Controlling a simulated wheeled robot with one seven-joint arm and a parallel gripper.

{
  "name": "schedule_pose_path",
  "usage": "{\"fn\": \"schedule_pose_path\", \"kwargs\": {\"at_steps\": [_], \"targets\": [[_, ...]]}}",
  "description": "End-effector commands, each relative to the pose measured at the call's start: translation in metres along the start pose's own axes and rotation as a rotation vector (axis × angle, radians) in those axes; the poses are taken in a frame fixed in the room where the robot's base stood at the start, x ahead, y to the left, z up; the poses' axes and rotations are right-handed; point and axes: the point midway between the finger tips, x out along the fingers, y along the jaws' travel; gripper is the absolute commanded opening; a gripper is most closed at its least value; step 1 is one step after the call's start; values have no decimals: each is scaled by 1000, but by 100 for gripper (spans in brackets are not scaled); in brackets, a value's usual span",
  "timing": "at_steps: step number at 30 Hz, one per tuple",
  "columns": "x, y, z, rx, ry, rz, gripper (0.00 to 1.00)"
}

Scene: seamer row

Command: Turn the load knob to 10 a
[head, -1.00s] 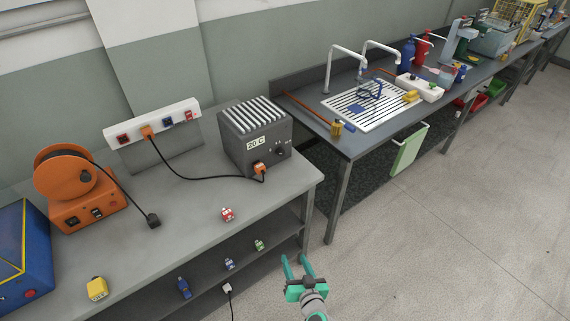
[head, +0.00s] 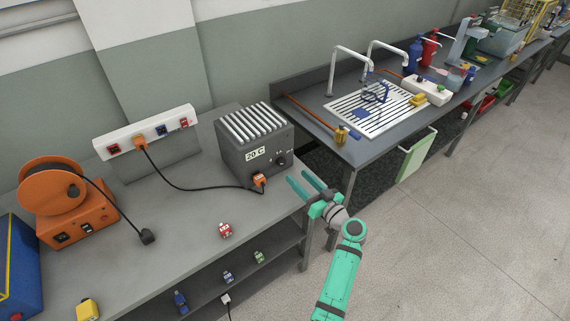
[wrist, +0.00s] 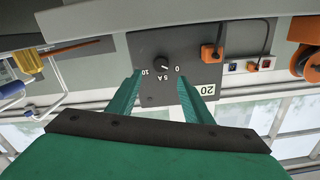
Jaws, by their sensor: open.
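The load box (head: 232,160) is a dark grey case with a ribbed top and a "20 C" label, at the right end of the near bench. Its load knob (head: 281,161) is small, black and round on the front face. In the wrist view, turned over, the knob (wrist: 161,63) shows with the marks 0, 5 A and 10 around it. Its pale pointer seems to be on the 0 side, but is too small to read surely. My gripper (head: 298,177) is open and empty in front of the box, its green fingers (wrist: 158,82) apart, not touching the knob.
An orange plug (head: 259,180) with a black cable sits in the box front beside the knob. The cable runs to a white socket strip (head: 125,140). An orange cable reel (head: 62,205) stands at left. A sink bench (head: 330,150) lies close behind at right.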

Motion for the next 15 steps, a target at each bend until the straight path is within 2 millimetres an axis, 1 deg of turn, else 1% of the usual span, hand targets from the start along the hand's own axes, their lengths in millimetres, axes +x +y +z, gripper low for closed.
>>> {"fn": "schedule_pose_path", "kwargs": {"at_steps": [1, 3, 9, 15], "targets": [[10, -1, -1, 0, -1, -2, 46], [23, -1, 0, 0, -1, -2, 46], [59, -3, 0, -1, -2, -5, 46], [81, -3, 1, 0, -2, -4, 46]]}}
